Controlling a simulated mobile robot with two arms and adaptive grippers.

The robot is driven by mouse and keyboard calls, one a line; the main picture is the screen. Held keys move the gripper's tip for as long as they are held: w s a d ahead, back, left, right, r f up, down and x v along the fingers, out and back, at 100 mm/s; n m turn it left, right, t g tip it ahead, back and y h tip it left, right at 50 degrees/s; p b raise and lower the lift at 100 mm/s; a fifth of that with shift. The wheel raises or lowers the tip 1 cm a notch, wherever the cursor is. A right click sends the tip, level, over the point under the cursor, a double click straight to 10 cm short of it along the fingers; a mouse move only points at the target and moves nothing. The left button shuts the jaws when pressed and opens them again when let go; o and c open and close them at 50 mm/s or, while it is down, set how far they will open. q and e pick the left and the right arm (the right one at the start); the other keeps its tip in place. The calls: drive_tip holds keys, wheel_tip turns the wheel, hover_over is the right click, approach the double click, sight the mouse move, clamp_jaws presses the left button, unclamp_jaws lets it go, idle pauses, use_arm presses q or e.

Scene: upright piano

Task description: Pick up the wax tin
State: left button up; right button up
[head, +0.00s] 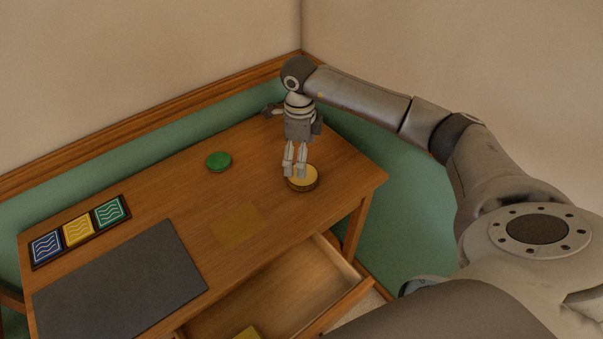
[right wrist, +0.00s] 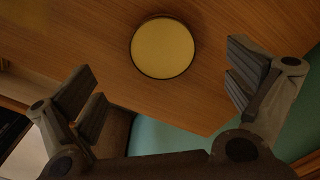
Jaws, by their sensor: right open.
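A round tin with a yellow top and a dark rim (head: 303,181) sits on the wooden desk near its right end. It also shows in the right wrist view (right wrist: 162,48), whole and lying flat. A round green tin or disc (head: 219,160) lies on the desk to its left; I cannot read a label on either. My right gripper (head: 296,173) points down just over the yellow-topped tin. Its fingers are spread and empty, and in the wrist view the tin appears beyond and between them, untouched. My left gripper is not in view.
A drawer (head: 345,290) stands open at the desk front, with a yellow item (head: 247,332) inside. A dark grey mat (head: 120,285) and a rack of three patterned tiles (head: 79,231) lie left. A flat yellowish square (head: 236,223) lies mid-desk. Walls stand behind the desk.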

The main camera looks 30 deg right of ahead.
sight(312, 179)
drive_tip(key=shift+w+f, duration=0.1)
drive_tip(key=shift+f, duration=0.65)
drive_tip(key=f, duration=0.1)
drive_tip(key=f+p, duration=0.1)
drive_tip(key=f, duration=0.2)
drive_tip(key=shift+s+d+f, duration=0.2)
drive_tip(key=shift+s+d, duration=0.1)
drive_tip(key=shift+w+f, duration=0.1)
drive_tip(key=shift+f, duration=0.25)
drive_tip(key=shift+c, duration=0.2)
drive_tip(key=c, duration=1.1)
drive_tip(key=shift+r, duration=0.1)
drive_tip(key=shift+c, duration=0.2)
